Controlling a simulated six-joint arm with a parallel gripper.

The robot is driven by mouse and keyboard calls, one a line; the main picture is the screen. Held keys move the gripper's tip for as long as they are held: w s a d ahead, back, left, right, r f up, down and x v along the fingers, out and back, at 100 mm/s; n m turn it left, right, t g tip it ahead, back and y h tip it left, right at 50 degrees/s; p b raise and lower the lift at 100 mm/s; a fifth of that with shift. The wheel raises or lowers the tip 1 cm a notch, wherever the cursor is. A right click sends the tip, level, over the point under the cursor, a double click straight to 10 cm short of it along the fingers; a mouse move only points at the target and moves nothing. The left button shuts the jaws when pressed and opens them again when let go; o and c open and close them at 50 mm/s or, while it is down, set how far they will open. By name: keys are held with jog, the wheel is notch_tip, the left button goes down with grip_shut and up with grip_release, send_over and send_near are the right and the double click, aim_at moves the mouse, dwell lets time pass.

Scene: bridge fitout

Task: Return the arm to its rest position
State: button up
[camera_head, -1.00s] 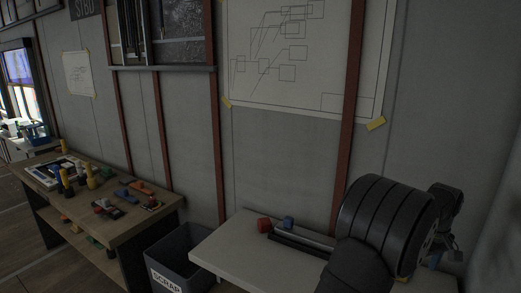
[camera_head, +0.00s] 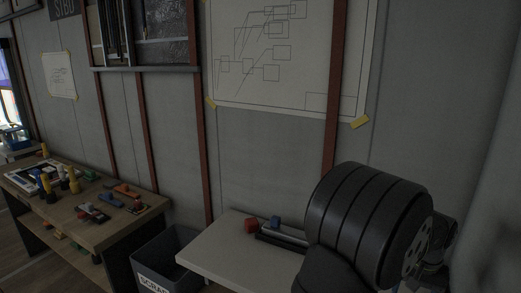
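My arm (camera_head: 365,222) shows at the lower right as large dark ribbed links, in front of the right part of a white table. My gripper is not clearly seen; the thick dark links hide what lies behind them. I cannot tell whether anything is held.
A white table (camera_head: 215,257) holds a red block (camera_head: 251,225), a blue block (camera_head: 275,222) and a dark rail (camera_head: 280,241). A grey scrap bin (camera_head: 160,262) stands to its left. A wooden workbench (camera_head: 108,232) with several coloured parts stands further left. The wall is close behind.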

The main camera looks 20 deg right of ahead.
notch_tip(320, 180, down, 7)
jog(key=shift+f, duration=0.2)
dwell(0.4)
notch_tip(320, 180, up, 9)
jog(key=w+d+r+n, duration=0.1)
jog(key=w+d+n, duration=0.2)
jog(key=w+n, duration=0.2)
jog(key=shift+w+d+n, duration=0.2)
jog(key=shift+d+n, duration=0.2)
jog(key=shift+n, duration=0.2)
jog(key=shift+s+r, duration=0.1)
